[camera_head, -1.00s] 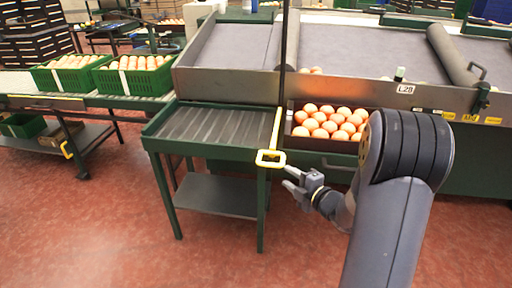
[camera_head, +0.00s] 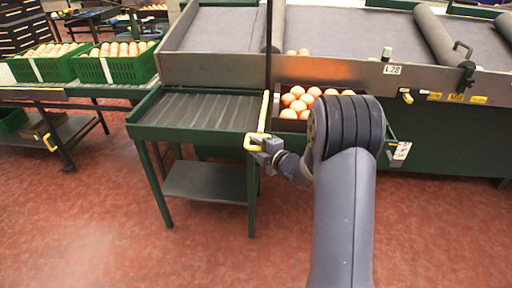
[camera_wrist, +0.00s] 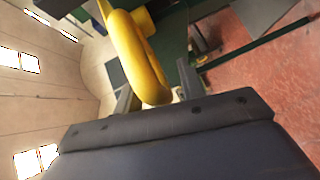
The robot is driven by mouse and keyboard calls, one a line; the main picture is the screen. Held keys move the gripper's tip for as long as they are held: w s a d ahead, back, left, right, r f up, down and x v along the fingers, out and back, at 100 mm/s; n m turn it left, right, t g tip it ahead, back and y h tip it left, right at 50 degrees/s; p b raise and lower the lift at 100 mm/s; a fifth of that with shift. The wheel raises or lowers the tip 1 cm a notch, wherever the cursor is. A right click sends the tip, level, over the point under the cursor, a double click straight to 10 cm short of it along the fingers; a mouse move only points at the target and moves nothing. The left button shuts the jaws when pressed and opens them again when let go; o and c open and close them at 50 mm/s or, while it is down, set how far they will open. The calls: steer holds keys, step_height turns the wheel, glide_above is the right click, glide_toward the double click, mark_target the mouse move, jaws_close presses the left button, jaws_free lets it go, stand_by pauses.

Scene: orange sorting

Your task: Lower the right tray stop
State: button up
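The right tray stop is a yellow bar with a looped handle (camera_head: 254,142) on the right edge of the small green roller table (camera_head: 142,107). Its bar stands along that edge, up to the dark upright pole. My gripper (camera_head: 265,150) is at the loop, at the table's front right corner. In the wrist view the yellow loop (camera_wrist: 140,55) reaches down between my two fingers (camera_wrist: 155,92). The fingers stand apart on either side of it, and a gap shows by the right finger. Contact is hard to tell. My arm hides part of the orange tray.
A tray of oranges (camera_head: 295,102) sits right of the table, below the grey sorting machine (camera_head: 345,70). Green crates of oranges (camera_head: 118,68) stand on a conveyor at the left. The red floor (camera_head: 120,220) in front is clear.

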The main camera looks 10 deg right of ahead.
steer(key=shift+c, duration=0.2)
jaws_close()
steer(key=shift+s, duration=0.1)
steer(key=shift+f, duration=0.1)
step_height(320, 180, down, 5)
steer(key=b, duration=0.4)
steer(key=shift+s+b, duration=0.1)
steer(key=shift+b, duration=0.25)
steer(key=shift+f, duration=0.15)
steer(key=shift+c, duration=0.3)
jaws_free()
steer(key=shift+o, duration=0.5)
